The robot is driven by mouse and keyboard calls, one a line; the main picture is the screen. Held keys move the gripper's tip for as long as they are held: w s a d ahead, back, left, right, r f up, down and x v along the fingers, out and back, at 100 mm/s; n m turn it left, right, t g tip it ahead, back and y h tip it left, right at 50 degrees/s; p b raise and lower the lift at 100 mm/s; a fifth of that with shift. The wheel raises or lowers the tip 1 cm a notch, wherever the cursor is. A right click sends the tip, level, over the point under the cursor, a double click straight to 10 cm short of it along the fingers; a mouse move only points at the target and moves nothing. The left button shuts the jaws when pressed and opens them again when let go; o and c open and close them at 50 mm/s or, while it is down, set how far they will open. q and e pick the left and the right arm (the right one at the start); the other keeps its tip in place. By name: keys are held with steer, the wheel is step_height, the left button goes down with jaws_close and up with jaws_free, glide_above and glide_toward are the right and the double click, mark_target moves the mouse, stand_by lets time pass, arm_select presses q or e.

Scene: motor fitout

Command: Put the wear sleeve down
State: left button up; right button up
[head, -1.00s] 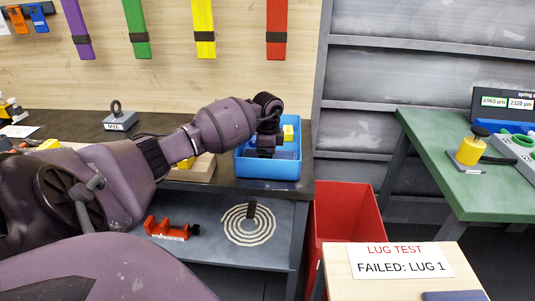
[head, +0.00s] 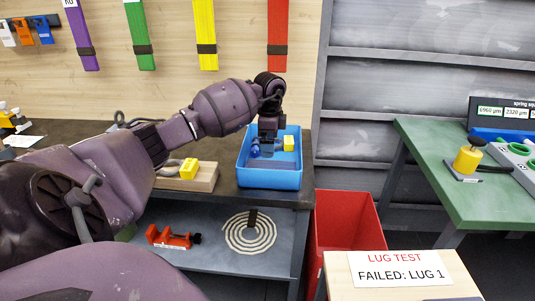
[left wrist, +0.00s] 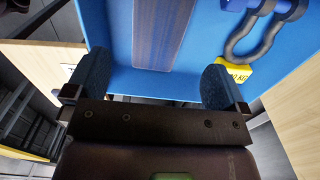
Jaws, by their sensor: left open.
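A blue open tray (head: 270,181) stands at the right end of the dark bench. In the left wrist view a flat dark blue strip, which looks like the wear sleeve (left wrist: 163,35), lies on the blue tray floor (left wrist: 120,30). My left gripper (head: 267,142) points down over the tray. In the left wrist view its two fingers (left wrist: 157,82) are wide apart, one to each side of the strip's near end, with nothing gripped. A shackle (left wrist: 243,43) with a blue pin and a yellow block (left wrist: 234,74) lie to the right. My right gripper is not in view.
A wooden block with a yellow-tagged shackle (head: 189,169) sits left of the tray. A red bin (head: 345,225) stands below right. A red clamp-like tool (head: 170,237) and a coiled rope mat (head: 250,233) lie on the lower shelf. A green table (head: 430,160) is at right.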

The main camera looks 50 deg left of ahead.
arm_select(q)
step_height(320, 180, up, 3)
steer(key=shift+r, duration=0.1)
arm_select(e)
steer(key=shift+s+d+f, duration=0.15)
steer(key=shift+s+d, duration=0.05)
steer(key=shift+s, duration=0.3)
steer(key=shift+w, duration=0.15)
